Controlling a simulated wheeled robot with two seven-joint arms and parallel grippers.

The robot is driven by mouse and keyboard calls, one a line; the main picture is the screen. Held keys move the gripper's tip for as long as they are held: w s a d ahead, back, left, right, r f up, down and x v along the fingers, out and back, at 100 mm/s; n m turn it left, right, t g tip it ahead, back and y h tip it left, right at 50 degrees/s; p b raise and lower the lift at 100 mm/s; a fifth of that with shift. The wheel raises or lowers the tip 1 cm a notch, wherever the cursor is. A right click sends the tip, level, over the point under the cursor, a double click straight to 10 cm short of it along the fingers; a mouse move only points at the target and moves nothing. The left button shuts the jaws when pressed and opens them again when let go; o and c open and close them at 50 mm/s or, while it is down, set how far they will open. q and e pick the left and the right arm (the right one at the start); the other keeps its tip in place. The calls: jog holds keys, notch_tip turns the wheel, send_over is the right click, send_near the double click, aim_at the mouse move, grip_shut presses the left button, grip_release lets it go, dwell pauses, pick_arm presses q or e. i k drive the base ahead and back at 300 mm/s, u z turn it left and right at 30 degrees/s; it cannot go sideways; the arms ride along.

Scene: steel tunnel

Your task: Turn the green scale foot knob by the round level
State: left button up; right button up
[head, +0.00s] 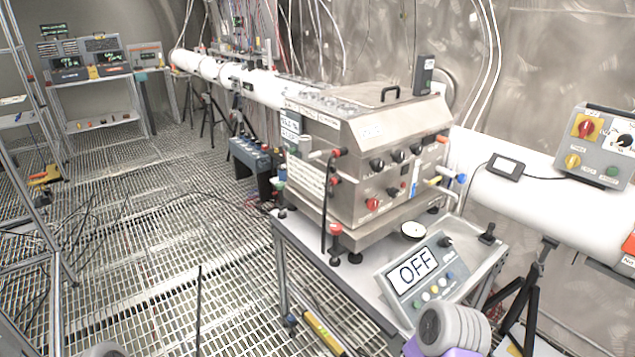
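The scale is a steel platform (385,231) under a large steel box, on a grey cart. Its display unit (412,272) reads OFF. The round level (413,230) looks like a small white disc with a dark rim on the platform's front right side. A small green knob (281,187) shows at the platform's left corner; it is small and partly crowded by nearby parts. A red foot knob (335,229) stands at the near corner. Neither gripper's fingertips show. A grey ribbed part with purple at the bottom edge seems to be my arm.
The steel box (375,150) carries several knobs and projecting coloured handles. A white pipe (545,200) runs behind the cart (476,270), with a control box (603,147) on it. Grating floor (170,240) is open to the left; a dark rack (250,157) stands beside the cart.

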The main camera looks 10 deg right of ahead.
aim_at(280, 185)
jog(key=z, duration=0.05)
jog(key=i, duration=1)
jog(key=u, duration=0.8)
jog(key=k, duration=0.5)
jog(key=u, duration=0.05)
